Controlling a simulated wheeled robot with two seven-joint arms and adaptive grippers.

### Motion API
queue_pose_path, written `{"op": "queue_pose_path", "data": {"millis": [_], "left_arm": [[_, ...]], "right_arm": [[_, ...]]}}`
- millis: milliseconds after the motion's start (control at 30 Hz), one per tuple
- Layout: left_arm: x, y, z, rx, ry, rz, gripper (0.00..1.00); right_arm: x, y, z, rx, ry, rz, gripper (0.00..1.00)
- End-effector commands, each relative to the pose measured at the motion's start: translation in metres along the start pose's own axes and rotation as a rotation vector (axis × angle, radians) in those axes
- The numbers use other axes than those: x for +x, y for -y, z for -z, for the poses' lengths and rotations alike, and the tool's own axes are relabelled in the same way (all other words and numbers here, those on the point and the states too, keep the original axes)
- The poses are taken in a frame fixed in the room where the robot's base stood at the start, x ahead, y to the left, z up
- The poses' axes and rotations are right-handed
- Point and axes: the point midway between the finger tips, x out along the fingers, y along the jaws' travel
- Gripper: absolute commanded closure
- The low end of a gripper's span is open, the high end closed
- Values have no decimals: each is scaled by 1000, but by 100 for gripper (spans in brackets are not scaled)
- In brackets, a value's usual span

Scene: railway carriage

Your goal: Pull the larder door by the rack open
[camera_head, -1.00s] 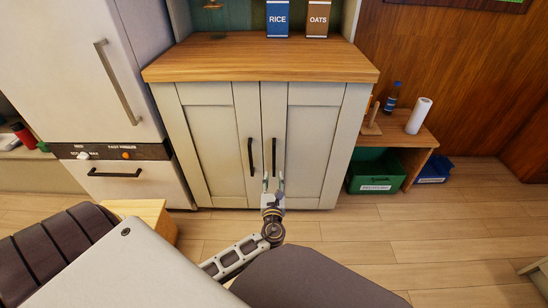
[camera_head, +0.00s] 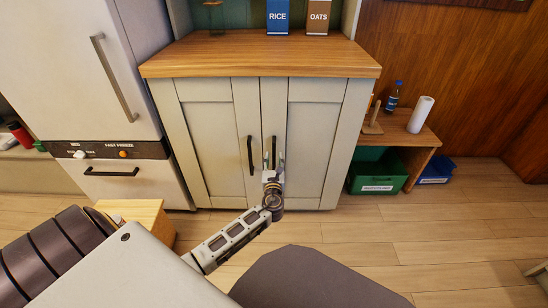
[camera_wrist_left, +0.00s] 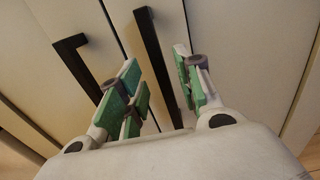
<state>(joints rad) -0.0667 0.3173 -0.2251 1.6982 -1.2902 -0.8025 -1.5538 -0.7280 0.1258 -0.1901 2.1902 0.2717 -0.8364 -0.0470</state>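A cream larder has two closed doors under a wooden top. The right door (camera_head: 314,135), on the side by the low wooden rack (camera_head: 420,146), has a black vertical handle (camera_head: 274,152). My left gripper (camera_head: 273,162) is at the lower part of this handle. In the left wrist view the gripper (camera_wrist_left: 156,68) is open, and the right door's handle (camera_wrist_left: 152,45) runs between its green-padded fingers with gaps on both sides. The left door's handle (camera_wrist_left: 72,52) lies outside the fingers, to the left. My right gripper is out of view.
A white fridge-freezer (camera_head: 85,70) stands left of the larder. Blue rice (camera_head: 278,17) and brown oats (camera_head: 317,17) packs stand on top. A green crate (camera_head: 378,174) and a blue crate (camera_head: 436,172) sit at the rack. The floor before the right door is largely clear.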

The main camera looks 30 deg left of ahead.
Motion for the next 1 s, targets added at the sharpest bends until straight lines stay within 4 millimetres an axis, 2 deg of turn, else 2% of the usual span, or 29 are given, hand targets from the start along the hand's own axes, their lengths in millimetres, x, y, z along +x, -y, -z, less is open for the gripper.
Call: {"op": "queue_pose_path", "data": {"millis": [200, 400, 800, 833, 1000], "left_arm": [[23, 0, 0, -1, 2, -1, 65], [35, 0, 0, -1, 1, 0, 65], [39, 0, 0, -1, 0, 0, 65], [39, 0, 0, -1, 0, 0, 66], [39, 0, 0, -1, 0, 0, 88]], "right_arm": [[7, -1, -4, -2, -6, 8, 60], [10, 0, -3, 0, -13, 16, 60], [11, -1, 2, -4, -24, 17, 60], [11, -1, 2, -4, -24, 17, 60], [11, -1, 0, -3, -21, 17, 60]]}}
